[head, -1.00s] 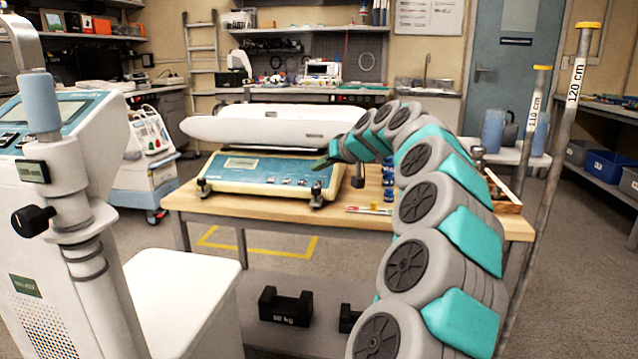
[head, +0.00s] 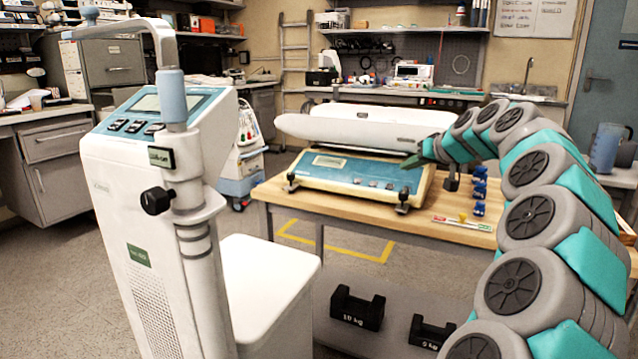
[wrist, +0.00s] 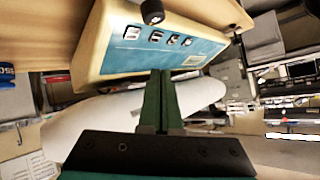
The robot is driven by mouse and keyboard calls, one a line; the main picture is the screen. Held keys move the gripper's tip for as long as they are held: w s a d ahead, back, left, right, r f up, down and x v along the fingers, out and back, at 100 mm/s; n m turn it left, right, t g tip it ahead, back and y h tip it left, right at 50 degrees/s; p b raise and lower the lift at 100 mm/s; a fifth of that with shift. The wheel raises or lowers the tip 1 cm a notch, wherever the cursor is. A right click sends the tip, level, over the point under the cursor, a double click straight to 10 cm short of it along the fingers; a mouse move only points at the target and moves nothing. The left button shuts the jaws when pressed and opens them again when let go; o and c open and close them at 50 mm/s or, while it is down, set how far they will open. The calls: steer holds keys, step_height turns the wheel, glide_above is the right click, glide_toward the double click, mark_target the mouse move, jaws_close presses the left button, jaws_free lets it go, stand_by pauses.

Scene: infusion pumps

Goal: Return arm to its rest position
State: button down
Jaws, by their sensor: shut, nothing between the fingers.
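My arm (head: 527,215), grey with teal covers, rises from the lower right of the head view and arches over the wooden table. My gripper (head: 411,162) is at the far end of the arch, in front of the blue and cream scale with a white tray (head: 360,127). In the wrist view my gripper (wrist: 160,75) shows two dark green fingers, shut together with nothing between them. The scale's blue panel (wrist: 160,50) with its buttons lies beyond the fingertips. I cannot tell whether the gripper touches the scale.
A white pump console (head: 130,210) with a pole stands close on the left. The wooden table (head: 340,208) holds small blue items (head: 479,190) near the arm. Black weights (head: 357,307) lie on a low shelf below. The floor at left is open.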

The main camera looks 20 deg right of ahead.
steer(key=s+a+f+n+g+y, duration=0.1)
steer(key=a+f+n+g+y, duration=0.15)
steer(key=a, duration=1.65)
steer(key=s+a+f+n+g, duration=0.1)
steer(key=s+a+f+g, duration=0.2)
steer(key=a, duration=0.4)
steer(key=s+a+f+n, duration=0.1)
steer(key=s+a+f, duration=0.2)
steer(key=s+a, duration=0.35)
steer(key=s+a+f+g+h, duration=0.1)
steer(key=s+f, duration=0.4)
steer(key=s, duration=0.5)
steer(key=s+a+f+g, duration=0.3)
steer(key=s+f, duration=0.3)
steer(key=s, duration=0.5)
steer(key=s+a+f+g+h, duration=0.1)
steer(key=s+f+g, duration=0.3)
steer(key=s, duration=0.6)
step_height(320, 180, down, 2)
steer(key=shift+s+a+f+h, duration=0.25)
steer(key=shift+a+h, duration=0.1)
steer(key=shift+a, duration=0.05)
steer(key=shift+m, duration=0.25)
